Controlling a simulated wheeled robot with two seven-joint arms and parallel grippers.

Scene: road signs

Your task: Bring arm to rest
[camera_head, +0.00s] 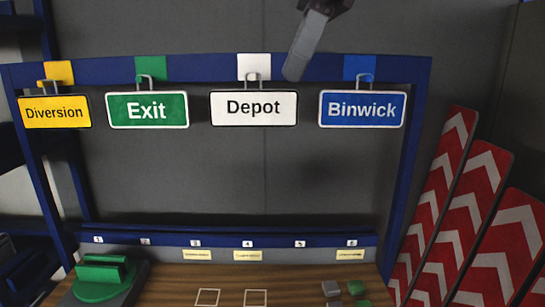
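My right gripper (295,72) reaches down from the top edge of the head view, right of centre. Its grey finger shape ends by the blue top rail, between the Depot sign (253,108) and the Binwick sign (362,109). No sign is seen in it. Whether its fingers are parted cannot be told. My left gripper is not in view. The yellow Diversion sign (55,112), green Exit sign (147,110), white Depot sign and blue Binwick sign hang from hooks under matching colour patches on the blue frame (205,68).
Red-and-white chevron boards (468,210) lean at the right. Below the frame is a wooden worktop (225,285) with white square outlines. A green block on a green round base (100,290) stands at the lower left. Small grey and green blocks (345,289) lie at the lower right.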

